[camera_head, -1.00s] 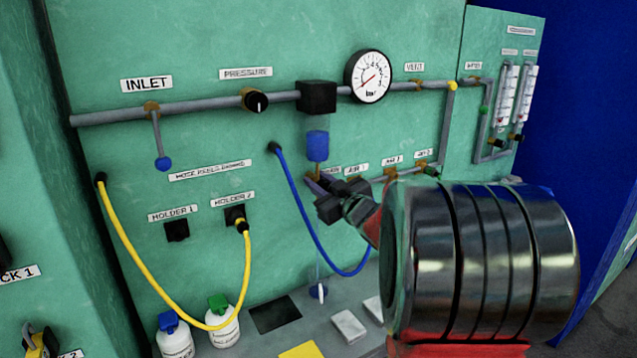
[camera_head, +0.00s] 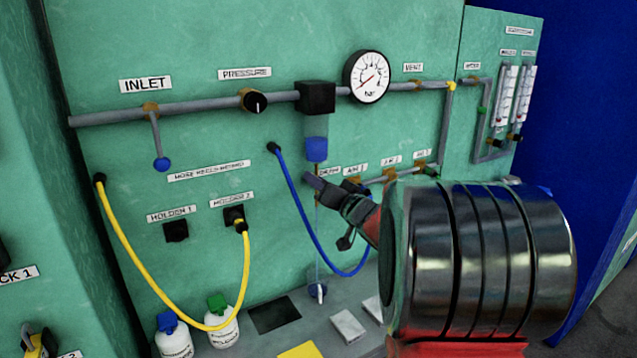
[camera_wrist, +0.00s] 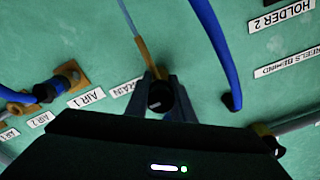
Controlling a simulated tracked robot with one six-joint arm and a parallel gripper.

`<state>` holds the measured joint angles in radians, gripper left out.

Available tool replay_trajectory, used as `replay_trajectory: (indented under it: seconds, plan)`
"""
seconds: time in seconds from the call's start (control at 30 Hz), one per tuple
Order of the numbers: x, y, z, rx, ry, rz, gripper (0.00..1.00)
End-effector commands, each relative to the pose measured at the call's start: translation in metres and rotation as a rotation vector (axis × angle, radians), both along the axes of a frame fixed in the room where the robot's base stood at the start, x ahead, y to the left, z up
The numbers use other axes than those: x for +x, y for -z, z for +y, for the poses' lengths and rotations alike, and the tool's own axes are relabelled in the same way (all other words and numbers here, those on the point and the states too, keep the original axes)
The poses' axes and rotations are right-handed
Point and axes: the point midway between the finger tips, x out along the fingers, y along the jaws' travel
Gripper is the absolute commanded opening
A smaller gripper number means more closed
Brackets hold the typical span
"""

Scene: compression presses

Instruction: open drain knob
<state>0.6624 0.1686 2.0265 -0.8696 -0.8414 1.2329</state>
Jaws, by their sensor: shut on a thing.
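The drain knob (camera_wrist: 160,95) is a dark round knob in the wrist view, between the two fingers of my gripper (camera_wrist: 161,108). My gripper is shut on it, beside a brass drain fitting (camera_wrist: 146,55) and the partly covered DRAIN label (camera_wrist: 124,88). In the head view my gripper (camera_head: 337,200) is at the wall below a clear bowl (camera_head: 316,150) with blue liquid, and it hides the knob.
A blue hose (camera_head: 297,205) hangs close to the left of my gripper and loops beneath it. AIR valves (camera_head: 390,176) are just to the right. The gauge (camera_head: 367,77) and grey pipe (camera_head: 200,104) are above. A yellow hose (camera_head: 135,262) hangs at left.

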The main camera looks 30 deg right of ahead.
Motion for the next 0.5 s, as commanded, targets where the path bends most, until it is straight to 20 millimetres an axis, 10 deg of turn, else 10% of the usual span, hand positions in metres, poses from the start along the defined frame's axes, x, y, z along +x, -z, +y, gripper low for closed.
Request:
replay_trajectory:
  seconds: [0.5]
  plan:
    - [-0.0004, 0.0035, -0.0011, 0.083, 0.002, 0.001, 0.0]
